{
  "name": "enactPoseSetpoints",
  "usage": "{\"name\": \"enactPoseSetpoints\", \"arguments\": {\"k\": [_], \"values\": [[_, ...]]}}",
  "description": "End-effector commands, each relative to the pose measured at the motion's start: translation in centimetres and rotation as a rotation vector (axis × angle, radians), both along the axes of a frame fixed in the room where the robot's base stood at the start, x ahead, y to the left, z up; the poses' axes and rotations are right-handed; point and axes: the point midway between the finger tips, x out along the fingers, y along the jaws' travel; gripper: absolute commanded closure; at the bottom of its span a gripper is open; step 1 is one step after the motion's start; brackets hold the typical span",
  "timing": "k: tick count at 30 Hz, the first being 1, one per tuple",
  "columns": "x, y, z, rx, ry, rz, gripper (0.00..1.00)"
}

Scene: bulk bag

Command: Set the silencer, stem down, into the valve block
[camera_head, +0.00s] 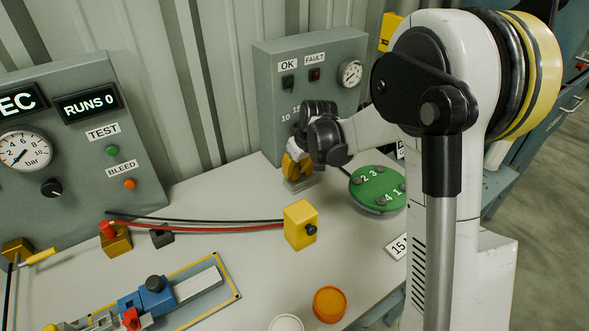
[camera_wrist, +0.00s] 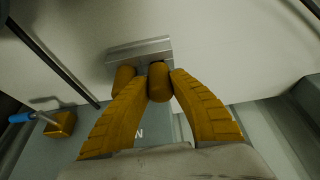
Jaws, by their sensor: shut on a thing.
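The silencer, a brown-gold cylinder (camera_wrist: 160,84), sits between my gripper's (camera_wrist: 159,78) two ribbed yellow fingers in the wrist view. The fingers are shut on it. Its lower end is at the silver-grey valve block (camera_wrist: 140,50); its stem is hidden, so I cannot tell whether it is in the block or just above it. A second, similar cylinder (camera_wrist: 123,77) stands at the block, left of the left finger and partly behind it. In the head view my gripper (camera_head: 296,172) points down over the block (camera_head: 300,185), with the silencer hard to make out.
A grey panel (camera_head: 265,100) with a gauge stands close behind my gripper. A green numbered disc (camera_head: 377,188) lies to its right. A yellow block (camera_head: 299,225) with a black knob and red and black hoses (camera_head: 215,228) are nearer the front. Orange (camera_head: 329,304) and white cups stand at the front.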

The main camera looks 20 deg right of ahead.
Motion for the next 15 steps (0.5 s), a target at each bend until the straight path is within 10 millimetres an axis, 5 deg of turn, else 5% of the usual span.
{"name": "enactPoseSetpoints", "arguments": {"k": [5,6,8,15], "values": [[0.00,0.00,-0.43,0.000,0.000,0.000,1.00],[0.00,0.00,-0.42,0.000,0.000,0.000,0.69],[0.00,0.00,-0.38,0.000,0.000,0.000,0.54],[0.00,-0.04,-0.38,-0.001,0.000,0.000,0.54]]}}
